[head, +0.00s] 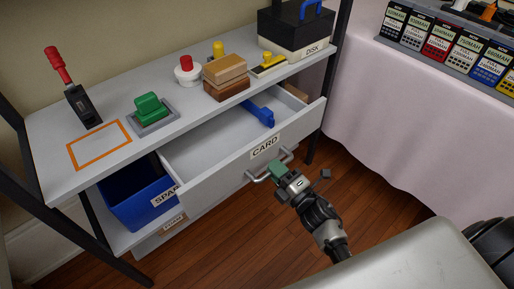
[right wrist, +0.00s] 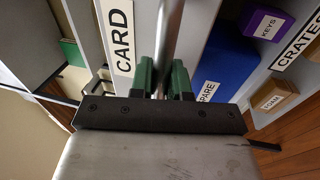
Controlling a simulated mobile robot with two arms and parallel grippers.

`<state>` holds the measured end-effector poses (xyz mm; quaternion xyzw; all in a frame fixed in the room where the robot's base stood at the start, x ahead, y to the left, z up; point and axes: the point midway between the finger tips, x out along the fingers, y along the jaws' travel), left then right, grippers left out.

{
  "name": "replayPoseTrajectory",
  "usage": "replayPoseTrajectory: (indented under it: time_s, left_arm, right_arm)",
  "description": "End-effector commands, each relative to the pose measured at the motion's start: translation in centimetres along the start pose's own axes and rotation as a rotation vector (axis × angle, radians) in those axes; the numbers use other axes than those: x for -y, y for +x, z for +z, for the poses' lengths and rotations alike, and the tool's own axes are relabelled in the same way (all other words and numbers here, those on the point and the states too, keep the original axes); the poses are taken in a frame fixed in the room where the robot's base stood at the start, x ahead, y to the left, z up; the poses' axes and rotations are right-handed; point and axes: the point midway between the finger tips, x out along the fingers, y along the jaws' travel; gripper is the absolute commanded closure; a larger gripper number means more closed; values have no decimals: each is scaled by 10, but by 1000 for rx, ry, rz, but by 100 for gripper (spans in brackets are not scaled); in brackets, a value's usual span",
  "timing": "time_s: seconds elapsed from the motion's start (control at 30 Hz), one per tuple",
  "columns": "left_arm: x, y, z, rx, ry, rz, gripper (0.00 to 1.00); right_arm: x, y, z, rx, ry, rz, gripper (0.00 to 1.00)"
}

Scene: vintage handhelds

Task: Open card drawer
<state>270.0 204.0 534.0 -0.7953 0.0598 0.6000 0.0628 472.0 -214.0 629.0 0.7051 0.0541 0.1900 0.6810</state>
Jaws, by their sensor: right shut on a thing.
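The card drawer (head: 222,177) is a pale grey drawer under the shelf top, labelled CARD. It stands pulled well out, and its inside shows from above. A blue object (head: 260,115) lies in it. My right gripper (head: 280,170) is shut on the metal bar handle (head: 258,179) on the drawer front. In the right wrist view the green fingers (right wrist: 162,82) stand on either side of the handle bar (right wrist: 167,35), beside the CARD label (right wrist: 121,40). My left gripper is not in view.
The shelf top (head: 62,128) carries a red-handled lever (head: 77,95), a green block (head: 150,107), a wooden box (head: 225,75) and a DISK box (head: 292,38). A blue bin (head: 140,203) sits below. A cloth-covered table (head: 385,105) with handhelds stands at right.

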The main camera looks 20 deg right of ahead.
Motion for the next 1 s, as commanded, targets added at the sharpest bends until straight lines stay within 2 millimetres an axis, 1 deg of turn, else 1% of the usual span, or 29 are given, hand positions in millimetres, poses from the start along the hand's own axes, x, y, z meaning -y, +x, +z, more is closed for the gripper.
replayPoseTrajectory:
  time_s: [0.03,0.1,0.2,0.3,0.4,0.6,0.93,0.97,1.0]
  left_arm:
    - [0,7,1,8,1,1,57]
    - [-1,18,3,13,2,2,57]
    - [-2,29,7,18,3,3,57]
    - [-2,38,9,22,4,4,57]
    - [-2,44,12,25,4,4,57]
    - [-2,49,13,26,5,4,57]
    - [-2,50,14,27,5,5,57]
    - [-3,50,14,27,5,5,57]
    - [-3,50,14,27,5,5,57]
  right_arm:
    - [-4,-17,-1,1,2,-6,100]
    - [-7,-35,-1,1,1,-7,100]
    - [-11,-57,-1,0,1,-6,100]
    - [-14,-74,0,0,0,-5,100]
    - [-16,-86,0,0,1,-4,100]
    - [-18,-97,0,0,-1,-2,100]
    - [-18,-97,0,0,-1,-2,100]
    - [-18,-97,0,0,-1,-2,80]
    - [-18,-97,0,0,-1,-2,74]
